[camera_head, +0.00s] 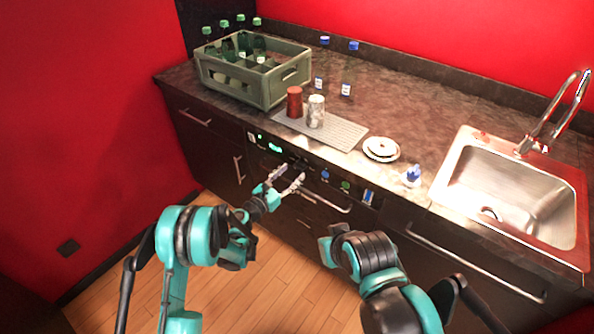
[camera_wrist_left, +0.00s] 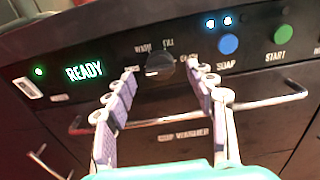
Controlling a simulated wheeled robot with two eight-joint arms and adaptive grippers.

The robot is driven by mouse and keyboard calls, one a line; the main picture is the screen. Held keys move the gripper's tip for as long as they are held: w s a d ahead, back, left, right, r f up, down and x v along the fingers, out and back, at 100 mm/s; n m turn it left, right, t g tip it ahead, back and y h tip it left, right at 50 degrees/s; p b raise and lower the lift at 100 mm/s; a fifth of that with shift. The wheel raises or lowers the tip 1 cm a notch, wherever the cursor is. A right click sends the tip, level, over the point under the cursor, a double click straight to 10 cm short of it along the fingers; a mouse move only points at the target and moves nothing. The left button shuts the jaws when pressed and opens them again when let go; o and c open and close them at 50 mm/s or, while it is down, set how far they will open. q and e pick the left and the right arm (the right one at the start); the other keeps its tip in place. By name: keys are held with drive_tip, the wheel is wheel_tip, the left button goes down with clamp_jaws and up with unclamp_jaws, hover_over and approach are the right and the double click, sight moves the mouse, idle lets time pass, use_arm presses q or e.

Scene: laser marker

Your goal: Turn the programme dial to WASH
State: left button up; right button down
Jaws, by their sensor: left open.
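The programme dial (camera_wrist_left: 160,66) is a dark round knob on the black front panel (camera_wrist_left: 270,90), with white labels around it. WASH is at its upper left and FILL above it; a label on the right is partly hidden by a fingertip. I cannot tell surely which label the dial points to. My left gripper (camera_wrist_left: 163,82) is open, its fingertips on either side of the dial in the wrist view; I cannot tell whether they touch it. The left gripper (camera_head: 283,183) also shows in front of the panel in the head view. My right arm shows, but its fingers do not.
Left of the dial a green READY display (camera_wrist_left: 84,71) is lit. Right of it are a blue SOAP button (camera_wrist_left: 228,44) and a green START button (camera_wrist_left: 283,34). A bar handle (camera_wrist_left: 265,103) runs below. Above are a bottle crate (camera_head: 255,85), cans on a mat and a sink (camera_head: 520,185).

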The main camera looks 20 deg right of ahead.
sight(298, 169)
use_arm(q)
drive_tip(key=shift+b+x, duration=0.35)
drive_tip(key=shift+x, duration=1.45)
drive_tip(key=c, duration=1.2)
drive_tip(key=shift+o, duration=0.2)
drive_tip(key=shift+m, duration=0.3)
drive_tip(key=m, duration=0.5)
drive_tip(key=shift+s, duration=0.1)
drive_tip(key=m, duration=0.6)
drive_tip(key=shift+d+f, duration=0.1)
